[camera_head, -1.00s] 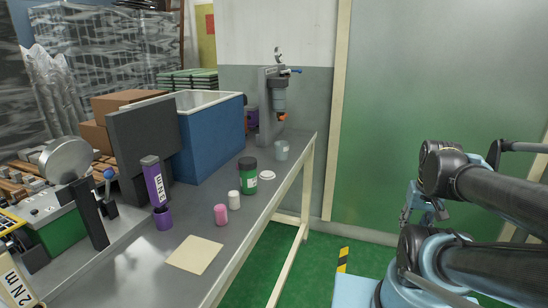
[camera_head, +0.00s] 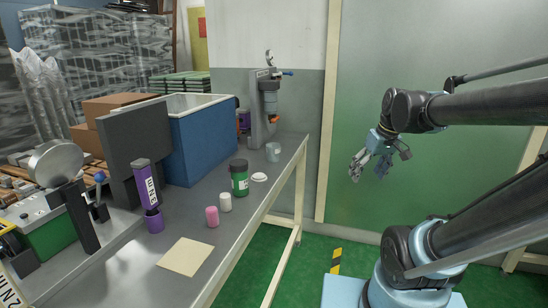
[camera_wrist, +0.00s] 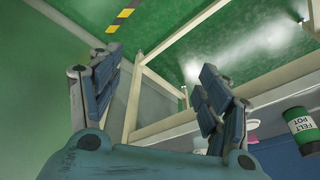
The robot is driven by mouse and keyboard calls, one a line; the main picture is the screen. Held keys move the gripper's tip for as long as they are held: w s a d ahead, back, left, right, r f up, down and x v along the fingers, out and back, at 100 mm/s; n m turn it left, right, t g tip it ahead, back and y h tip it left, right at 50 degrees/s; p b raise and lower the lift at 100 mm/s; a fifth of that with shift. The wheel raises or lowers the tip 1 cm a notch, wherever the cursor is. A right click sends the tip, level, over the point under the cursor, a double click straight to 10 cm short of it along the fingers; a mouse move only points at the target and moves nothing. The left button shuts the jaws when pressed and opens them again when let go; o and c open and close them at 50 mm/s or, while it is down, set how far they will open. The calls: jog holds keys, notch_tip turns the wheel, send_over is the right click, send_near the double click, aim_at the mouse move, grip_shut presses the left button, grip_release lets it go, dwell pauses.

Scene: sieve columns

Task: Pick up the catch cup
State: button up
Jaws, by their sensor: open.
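A small pale grey-blue cup (camera_head: 273,152), which looks like the catch cup, stands upright near the far end of the bench, in front of the column stand (camera_head: 264,105). My gripper (camera_head: 368,168) is to the right of the bench in the head view, apart from the cup, with empty space between its spread fingers. In the wrist view my gripper (camera_wrist: 157,75) is open and empty, with the bench frame and green floor behind it. I cannot make out the cup in the wrist view.
A blue bin (camera_head: 200,140) stands behind.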

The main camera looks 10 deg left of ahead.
jog(key=w+a+r+n+y, duration=0.1)
jog(key=w+a+r+n, duration=0.2)
jog(key=w+a, duration=0.45)
jog(key=w+a+r+n+g+y, duration=0.1)
jog(key=w+a+r+n+y, duration=0.2)
jog(key=a, duration=0.7)
jog(key=w+a+r+n, duration=0.35)
jog(key=w+a, duration=0.25)
jog(key=a, duration=0.3)
send_near(273, 152)
jog(key=shift+m, duration=0.25)
jog(key=w+a+f, duration=0.1)
jog(key=w+f, duration=0.1)
jog(key=w+a+f, duration=0.1)
jog(key=f, duration=0.1)
jog(key=shift+w+a+f, duration=0.15)
jog(key=shift+w+a, duration=0.1)
jog(key=shift+a, duration=0.05)
jog(key=shift+x, duration=3.1)
jog(key=c, duration=1)
jog(key=shift+o, duration=0.2)
